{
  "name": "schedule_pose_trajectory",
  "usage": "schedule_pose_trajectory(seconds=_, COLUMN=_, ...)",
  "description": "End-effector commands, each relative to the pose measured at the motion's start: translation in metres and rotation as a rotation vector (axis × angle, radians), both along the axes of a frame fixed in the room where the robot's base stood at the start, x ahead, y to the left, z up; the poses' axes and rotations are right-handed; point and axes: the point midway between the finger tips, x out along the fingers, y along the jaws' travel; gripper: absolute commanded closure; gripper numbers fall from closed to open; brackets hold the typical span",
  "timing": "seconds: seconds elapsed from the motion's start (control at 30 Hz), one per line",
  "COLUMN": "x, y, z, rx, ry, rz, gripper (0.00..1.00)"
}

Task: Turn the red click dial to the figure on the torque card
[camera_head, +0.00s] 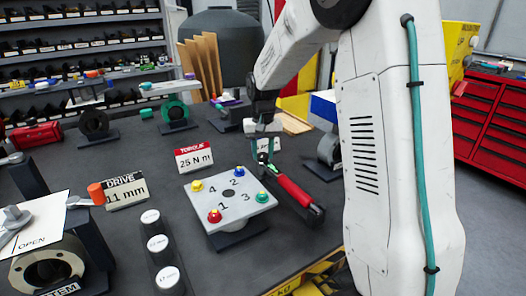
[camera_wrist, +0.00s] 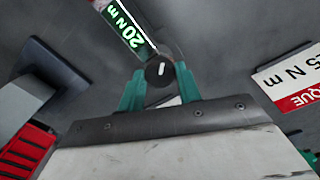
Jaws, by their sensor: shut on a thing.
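A red-handled tool (camera_head: 292,190), apparently a click wrench, lies on the dark table right of the numbered plate. In the wrist view its green window (camera_wrist: 125,27) reads 20 N m. A dark round dial (camera_wrist: 160,71) with a white mark sits at the tool's near end. My gripper (camera_wrist: 160,76) has its teal fingers on both sides of this dial, shut on it. In the head view my gripper (camera_head: 266,158) reaches down to the tool's far end; the contact is too small to see there. The torque card (camera_head: 193,158) reads 25 N m; part of it shows in the wrist view (camera_wrist: 290,78).
A grey plate (camera_head: 230,205) with numbered coloured bolts stands left of the tool. A drive card (camera_head: 125,190) reads 11 mm. Several white-topped sockets (camera_head: 158,243) stand in front. A grey block (camera_wrist: 22,103) is left of my gripper.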

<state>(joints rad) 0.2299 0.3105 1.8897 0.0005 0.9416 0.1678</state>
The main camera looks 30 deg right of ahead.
Motion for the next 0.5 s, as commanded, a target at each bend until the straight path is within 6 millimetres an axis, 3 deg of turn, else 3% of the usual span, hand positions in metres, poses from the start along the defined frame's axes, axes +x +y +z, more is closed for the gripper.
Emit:
schedule_pose_trajectory(seconds=0.17, x=0.0003, y=-0.0001, z=0.0007, rx=0.000, ry=-0.001, rz=0.001, gripper=0.89)
schedule_pose_trajectory(seconds=0.2, x=0.0003, y=0.0000, z=0.0007, rx=0.000, ry=-0.001, rz=0.001, gripper=0.63)
schedule_pose_trajectory(seconds=0.27, x=0.0003, y=0.0000, z=0.0007, rx=0.000, ry=-0.001, rz=0.001, gripper=0.46)
schedule_pose_trajectory(seconds=0.5, x=0.0002, y=-0.0001, z=0.0003, rx=0.000, ry=-0.001, rz=0.001, gripper=0.44)
